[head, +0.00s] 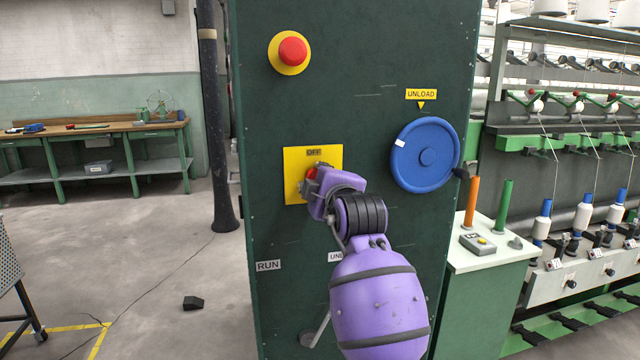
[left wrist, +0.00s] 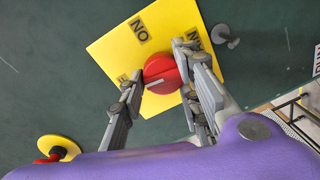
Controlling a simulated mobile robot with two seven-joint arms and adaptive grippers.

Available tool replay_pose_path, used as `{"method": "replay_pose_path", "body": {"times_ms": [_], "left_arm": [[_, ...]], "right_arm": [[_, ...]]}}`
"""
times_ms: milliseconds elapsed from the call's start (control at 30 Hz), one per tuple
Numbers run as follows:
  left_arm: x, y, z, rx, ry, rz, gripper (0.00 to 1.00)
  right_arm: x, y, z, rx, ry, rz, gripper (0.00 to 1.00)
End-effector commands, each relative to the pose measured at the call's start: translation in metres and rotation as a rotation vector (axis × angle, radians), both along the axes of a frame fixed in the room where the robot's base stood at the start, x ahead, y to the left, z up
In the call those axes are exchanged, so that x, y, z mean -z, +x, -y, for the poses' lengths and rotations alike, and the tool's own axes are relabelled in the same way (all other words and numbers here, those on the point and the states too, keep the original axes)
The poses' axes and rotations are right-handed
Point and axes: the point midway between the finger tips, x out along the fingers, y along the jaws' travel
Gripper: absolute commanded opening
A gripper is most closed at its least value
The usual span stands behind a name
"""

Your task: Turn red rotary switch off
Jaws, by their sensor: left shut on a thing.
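The red rotary switch (left wrist: 163,73) sits on a square yellow plate (left wrist: 165,28) on the dark green cabinet. In the head view, the red knob (head: 311,173) shows partly behind my gripper, with an "OFF" label (head: 314,152) above it. My left gripper (left wrist: 158,65) is shut on the knob, one finger on each side. It reaches the plate (head: 295,160) from the lower right in the head view. In the wrist view, a white mark on the knob lies toward its lower left, near a label partly hidden by a finger. My right gripper is not in view.
On the cabinet (head: 270,120), a red push button (head: 292,51) on a yellow disc is above the switch and a blue handwheel (head: 410,170) is to the right. A small stand (head: 490,250) and a spinning frame (head: 570,150) stand right; a workbench (head: 85,135) stands back left.

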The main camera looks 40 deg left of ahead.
Motion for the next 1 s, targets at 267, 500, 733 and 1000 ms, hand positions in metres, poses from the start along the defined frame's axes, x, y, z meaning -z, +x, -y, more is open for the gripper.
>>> {"method": "replay_pose_path", "body": {"times_ms": [267, 500, 733, 1000], "left_arm": [[-0.0083, 0.0012, 0.0025, 0.007, -0.069, 0.105, 0.05], [-0.0097, 0.0008, 0.0021, 0.008, -0.089, 0.132, 0.05], [-0.0107, 0.0007, 0.0021, 0.008, -0.091, 0.135, 0.05], [-0.0102, 0.0005, 0.002, 0.008, -0.091, 0.135, 0.46]], "right_arm": [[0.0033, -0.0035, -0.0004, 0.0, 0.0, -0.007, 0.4], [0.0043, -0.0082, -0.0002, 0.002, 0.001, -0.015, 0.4], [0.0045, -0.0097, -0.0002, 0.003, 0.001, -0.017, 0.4], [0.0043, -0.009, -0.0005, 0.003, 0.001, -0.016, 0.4]]}}
